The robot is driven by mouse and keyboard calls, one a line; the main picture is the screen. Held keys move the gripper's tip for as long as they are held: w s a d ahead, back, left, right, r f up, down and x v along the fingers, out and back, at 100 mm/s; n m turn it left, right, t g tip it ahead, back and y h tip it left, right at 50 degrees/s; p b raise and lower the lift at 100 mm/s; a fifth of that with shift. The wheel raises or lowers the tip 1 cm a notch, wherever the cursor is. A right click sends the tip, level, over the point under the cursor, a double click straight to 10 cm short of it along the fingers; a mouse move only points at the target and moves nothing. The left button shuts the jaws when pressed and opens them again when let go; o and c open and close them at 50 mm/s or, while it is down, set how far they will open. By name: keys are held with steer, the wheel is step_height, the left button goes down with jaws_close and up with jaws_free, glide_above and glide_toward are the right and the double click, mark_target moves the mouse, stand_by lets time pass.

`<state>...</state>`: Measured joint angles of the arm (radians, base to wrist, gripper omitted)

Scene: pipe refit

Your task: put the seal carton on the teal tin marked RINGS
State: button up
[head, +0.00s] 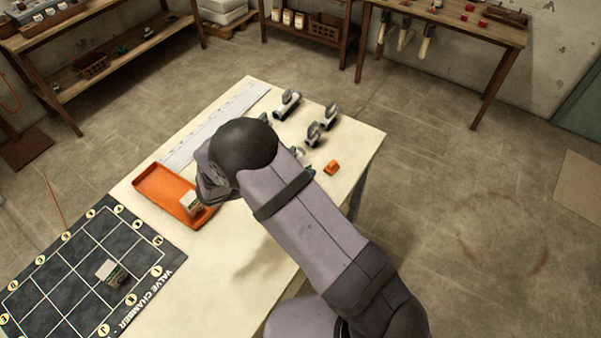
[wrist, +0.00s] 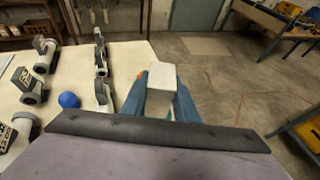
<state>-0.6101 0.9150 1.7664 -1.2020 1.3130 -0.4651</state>
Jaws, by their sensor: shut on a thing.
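My gripper (head: 203,197) is shut on a small pale carton (head: 190,203) with a green part, above or at the right end of the orange tray. In the wrist view the pale carton (wrist: 161,80) stands between the blue fingers of my gripper (wrist: 160,104). I cannot tell whether it touches the tray. No teal tin marked RINGS can be made out in either view; my arm hides part of the table.
The orange tray (head: 160,184) lies beside the dark gridded mat (head: 60,290). Several grey valve fittings (head: 288,104) stand at the table's far side, with an orange piece (head: 332,167) nearby. A blue ball (wrist: 68,100) sits among fittings. The table's front middle (head: 215,262) is clear.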

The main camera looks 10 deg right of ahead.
steer(key=shift+f, duration=1.25)
steer(key=shift+f, duration=0.15)
steer(key=o, duration=1.1)
steer(key=shift+c, duration=0.2)
steer(key=shift+a+r, duration=0.15)
steer(key=shift+r, duration=0.05)
steer(key=b+v, duration=0.4)
steer(key=v, duration=0.7)
steer(key=shift+s+a, duration=0.2)
steer(key=shift+a, duration=0.1)
